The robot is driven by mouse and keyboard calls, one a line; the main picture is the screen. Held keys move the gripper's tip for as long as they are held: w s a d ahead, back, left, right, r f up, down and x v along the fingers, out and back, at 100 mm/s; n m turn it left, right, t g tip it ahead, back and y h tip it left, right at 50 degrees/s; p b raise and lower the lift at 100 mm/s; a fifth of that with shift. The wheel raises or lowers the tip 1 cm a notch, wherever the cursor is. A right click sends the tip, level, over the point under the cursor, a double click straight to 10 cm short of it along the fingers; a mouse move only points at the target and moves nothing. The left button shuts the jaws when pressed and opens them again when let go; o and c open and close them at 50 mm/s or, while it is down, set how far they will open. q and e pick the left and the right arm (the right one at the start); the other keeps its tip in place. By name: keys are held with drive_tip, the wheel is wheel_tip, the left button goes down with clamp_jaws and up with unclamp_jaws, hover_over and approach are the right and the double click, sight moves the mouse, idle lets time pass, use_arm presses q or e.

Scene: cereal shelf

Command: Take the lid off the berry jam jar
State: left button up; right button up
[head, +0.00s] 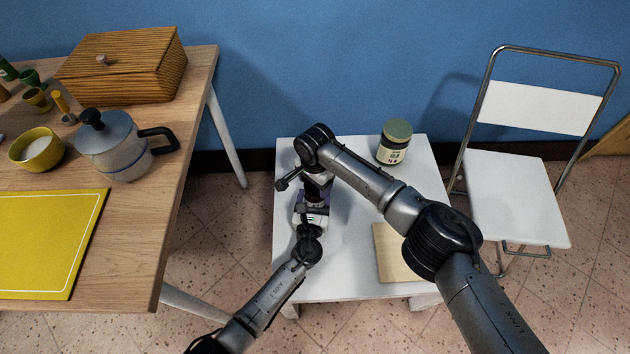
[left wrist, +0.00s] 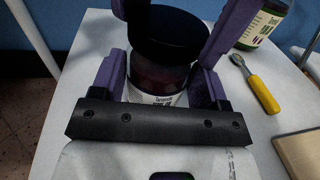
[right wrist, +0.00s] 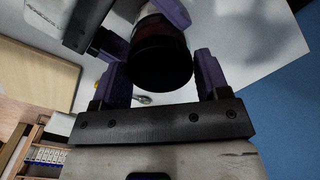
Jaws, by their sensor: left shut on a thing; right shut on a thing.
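The berry jam jar (left wrist: 158,74) has dark red contents, a white label and a dark lid (left wrist: 165,35). It is upright over the white table, and its base is hidden. My left gripper (head: 310,208) is shut on the jar's body, with a purple finger on each side in the left wrist view. My right gripper (head: 318,180) comes from above and is shut on the lid, which also shows between its fingers in the right wrist view (right wrist: 162,65). The lid sits at the jar's top; I see no gap, but cannot tell whether it is loose.
Another jar with an olive lid (head: 394,142) stands at the back right of the white table (head: 345,275). A wooden board (head: 393,252) and a yellow-handled utensil (left wrist: 264,92) lie on the right. A wooden table (head: 165,200) is left; a folding chair (head: 515,195) is right.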

drive_tip(key=shift+c, duration=1.4)
drive_tip(key=n, duration=1.9)
drive_tip(key=shift+n, duration=0.4)
drive_tip(key=n, duration=0.5)
drive_tip(key=shift+r+n, duration=0.1)
drive_tip(key=shift+n, duration=0.3)
drive_tip(key=n, duration=2.1)
drive_tip(key=shift+r+n, duration=0.1)
drive_tip(key=shift+n, duration=0.3)
drive_tip(key=n, duration=0.3)
drive_tip(key=shift+n, duration=0.3)
